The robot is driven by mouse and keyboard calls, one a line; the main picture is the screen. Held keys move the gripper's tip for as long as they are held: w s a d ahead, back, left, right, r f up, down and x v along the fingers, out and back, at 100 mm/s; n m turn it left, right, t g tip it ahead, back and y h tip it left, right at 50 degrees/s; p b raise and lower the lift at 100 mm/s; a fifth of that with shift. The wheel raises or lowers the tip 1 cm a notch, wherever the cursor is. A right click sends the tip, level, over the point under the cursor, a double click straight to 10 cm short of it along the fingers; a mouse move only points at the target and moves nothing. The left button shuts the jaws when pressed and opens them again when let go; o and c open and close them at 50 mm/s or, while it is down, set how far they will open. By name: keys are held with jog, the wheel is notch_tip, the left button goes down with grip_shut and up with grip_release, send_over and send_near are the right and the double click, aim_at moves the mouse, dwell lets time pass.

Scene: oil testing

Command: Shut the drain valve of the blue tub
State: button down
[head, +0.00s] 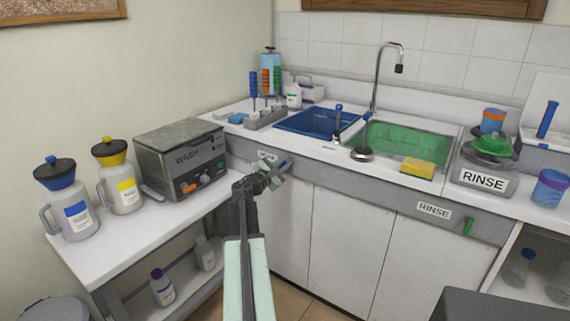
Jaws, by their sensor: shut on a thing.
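The blue tub (300,122) is a sunken basin in the left part of the white counter. Below it, on the grey front panel, a small blue drain valve handle (285,163) shows at my gripper, beside a small partly hidden label (266,155). My gripper (279,168) is shut on the blue handle, at the end of my arm reaching up from the bottom. The gripper hides most of the valve, so its exact angle cannot be told.
A green tub (395,140) lies to the right, with a green valve handle (468,226) on the panel below it. A yellow sponge (418,167) lies at the counter's front.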

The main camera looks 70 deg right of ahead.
jog(key=m, duration=0.5)
jog(key=shift+s+a+f+m+b, duration=0.15)
jog(key=shift+s+f+m+b, duration=0.15)
jog(key=shift+s+f+m, duration=0.1)
jog(key=m, duration=0.5)
jog(key=shift+s+f+b, duration=0.1)
jog(key=shift+f+b, duration=0.1)
jog(key=shift+b, duration=0.1)
jog(key=c, duration=1.4)
grip_release()
